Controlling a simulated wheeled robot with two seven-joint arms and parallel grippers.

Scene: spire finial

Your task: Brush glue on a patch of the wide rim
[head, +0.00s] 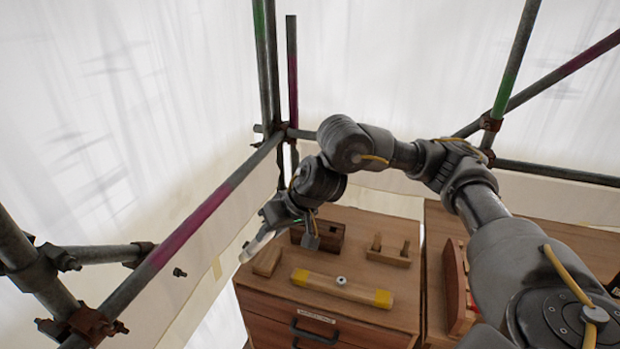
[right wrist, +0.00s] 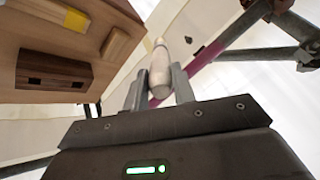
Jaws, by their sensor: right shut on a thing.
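My right gripper (head: 266,234) is above the back left corner of the wooden cabinet top. In the right wrist view its two fingers (right wrist: 159,82) are closed around a pale, rounded, tapering thing (right wrist: 160,62). In the head view the pale thing (head: 254,246) points down and left, past the cabinet's left edge. I cannot tell for sure whether it is the glue brush or a bottle. No wide rim or finial shows in either view. My left gripper is not in view.
The cabinet top (head: 345,222) carries a slotted dark wooden block (head: 328,236), a small wood block (head: 267,262), a pegged block (head: 388,254) and a yellow-ended bar (head: 342,288). Scaffold tubes (head: 200,215) run along the left and back, before white sheeting.

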